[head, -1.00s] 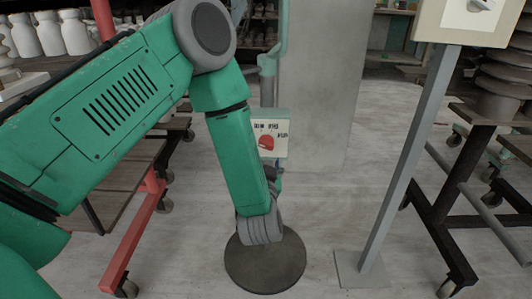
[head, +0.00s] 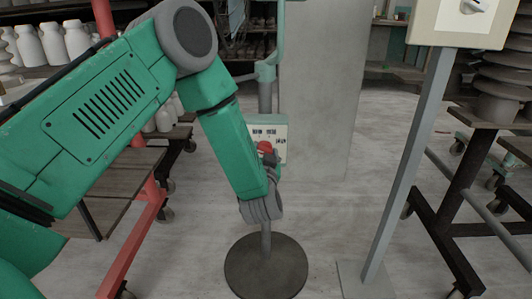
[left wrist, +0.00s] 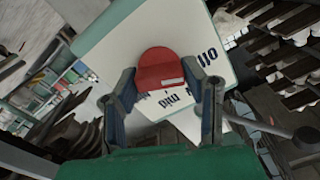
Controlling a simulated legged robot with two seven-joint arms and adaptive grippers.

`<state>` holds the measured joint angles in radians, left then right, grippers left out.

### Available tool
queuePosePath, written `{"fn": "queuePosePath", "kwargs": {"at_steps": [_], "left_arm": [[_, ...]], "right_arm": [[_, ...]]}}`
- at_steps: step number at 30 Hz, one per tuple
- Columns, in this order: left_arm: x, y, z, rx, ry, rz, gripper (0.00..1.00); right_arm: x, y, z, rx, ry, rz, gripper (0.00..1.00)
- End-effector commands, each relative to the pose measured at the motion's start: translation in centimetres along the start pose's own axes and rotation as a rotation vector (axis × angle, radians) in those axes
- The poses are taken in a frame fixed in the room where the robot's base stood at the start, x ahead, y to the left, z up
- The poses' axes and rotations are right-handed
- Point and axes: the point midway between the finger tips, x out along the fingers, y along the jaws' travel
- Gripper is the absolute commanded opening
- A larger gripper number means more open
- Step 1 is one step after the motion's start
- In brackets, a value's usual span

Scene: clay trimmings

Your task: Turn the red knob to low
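The red knob (head: 265,147) is on a pale panel (head: 280,131) on a green-grey stand. In the left wrist view the red knob (left wrist: 158,66) has a small white mark near its lower right edge. Printed labels show around it; "mid" is readable, others are partly covered. My left gripper (head: 268,157) is at the panel, reaching up from below. In the left wrist view the left gripper (left wrist: 160,76) is open, with one finger on each side of the knob. I cannot tell whether the fingers touch it. My right gripper is not in view.
The stand has a round dark base (head: 266,267). A second box (head: 455,22) with a pale knob stands on a grey post at the right. A wheeled red-framed cart is at the left, and a dark rack is at the right. A grey slab (head: 322,90) stands behind.

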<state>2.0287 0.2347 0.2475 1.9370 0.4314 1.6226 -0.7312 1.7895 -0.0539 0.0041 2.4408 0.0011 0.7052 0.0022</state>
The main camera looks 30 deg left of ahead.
Motion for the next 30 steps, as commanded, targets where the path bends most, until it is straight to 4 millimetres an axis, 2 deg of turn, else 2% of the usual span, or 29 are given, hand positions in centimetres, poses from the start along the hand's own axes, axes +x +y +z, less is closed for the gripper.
{"fn": "queuePosePath", "kwargs": {"at_steps": [5,11,21,30], "left_arm": [[-0.2,0.5,-0.1,0.008,0.001,0.014,0.09],[-0.1,0.4,-0.2,0.080,0.000,0.014,0.09],[-0.2,0.5,-0.3,0.340,0.002,0.018,0.09],[-0.2,0.6,-0.1,0.578,0.001,0.016,0.09]], "right_arm": [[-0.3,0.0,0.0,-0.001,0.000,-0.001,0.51],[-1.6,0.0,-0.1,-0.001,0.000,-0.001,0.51],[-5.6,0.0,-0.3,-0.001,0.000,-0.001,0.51],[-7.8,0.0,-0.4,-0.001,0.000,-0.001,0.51]]}}
